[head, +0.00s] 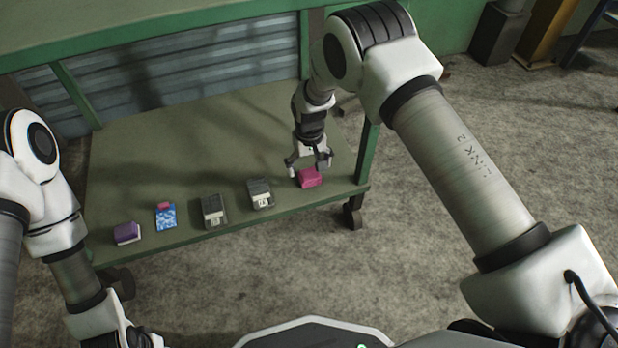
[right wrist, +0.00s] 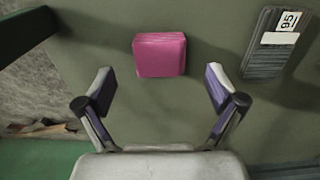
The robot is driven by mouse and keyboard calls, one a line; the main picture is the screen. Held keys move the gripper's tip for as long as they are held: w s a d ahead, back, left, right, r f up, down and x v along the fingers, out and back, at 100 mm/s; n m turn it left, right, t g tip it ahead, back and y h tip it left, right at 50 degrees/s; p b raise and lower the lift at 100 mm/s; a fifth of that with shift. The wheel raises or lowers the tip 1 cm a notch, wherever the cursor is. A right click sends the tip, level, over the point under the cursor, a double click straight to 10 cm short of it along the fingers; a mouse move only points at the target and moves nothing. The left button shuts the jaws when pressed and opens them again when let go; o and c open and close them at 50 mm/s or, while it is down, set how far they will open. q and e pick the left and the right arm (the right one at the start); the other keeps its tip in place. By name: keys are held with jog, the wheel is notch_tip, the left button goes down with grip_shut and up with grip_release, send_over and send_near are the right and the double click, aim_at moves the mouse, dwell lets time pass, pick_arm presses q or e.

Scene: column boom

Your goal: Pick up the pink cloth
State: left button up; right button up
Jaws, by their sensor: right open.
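The pink cloth (head: 309,178) is a small folded block lying on the green shelf near its right front corner. It also shows in the right wrist view (right wrist: 159,55), ahead of the fingertips and between their lines. My right gripper (head: 309,163) is open and empty, just above and behind the cloth in the head view. Its two fingers (right wrist: 160,82) stand wide apart in the right wrist view, and neither touches the cloth. My left arm comes in at the left of the head view, but I cannot make out its gripper's fingers.
On the green shelf (head: 200,150), left of the cloth, lie a dark grey box (head: 261,193), another grey box (head: 214,211), a blue patterned packet (head: 166,217) and a purple block (head: 127,233). A green post (head: 367,150) stands right of the cloth. The shelf behind the row is clear.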

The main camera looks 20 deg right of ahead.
aim_at(309, 174)
notch_tip(309, 174, down, 4)
jog(key=shift+r+b, duration=0.1)
jog(key=shift+b, duration=0.5)
jog(key=shift+r, duration=0.1)
jog(key=shift+c, duration=0.6)
pick_arm(q)
jog(key=shift+f, duration=0.9)
pick_arm(e)
jog(key=c, duration=1.1)
jog(key=shift+r+p, duration=0.5)
jog(key=shift+p, duration=0.1)
jog(key=r+p, duration=0.1)
jog(key=p, duration=0.1)
jog(key=r+p, duration=0.1)
jog(key=r, duration=0.1)
jog(key=shift+s+r+p, duration=0.2)
jog(key=shift+r+p, duration=0.1)
jog(key=shift+p, duration=0.1)
pick_arm(q)
notch_tip(309, 174, up, 21)
jog(key=p, duration=1.6)
pick_arm(e)
jog(key=shift+s+a+r, duration=0.1)
jog(key=shift+s+a, duration=0.45)
jog(key=shift+s, duration=2)
jog(key=shift+s+a, duration=0.5)
jog(key=shift+s, duration=2.1)
jog(key=shift+s+a+r, duration=0.1)
jog(key=shift+s+a, duration=0.45)
jog(key=shift+s, duration=2)
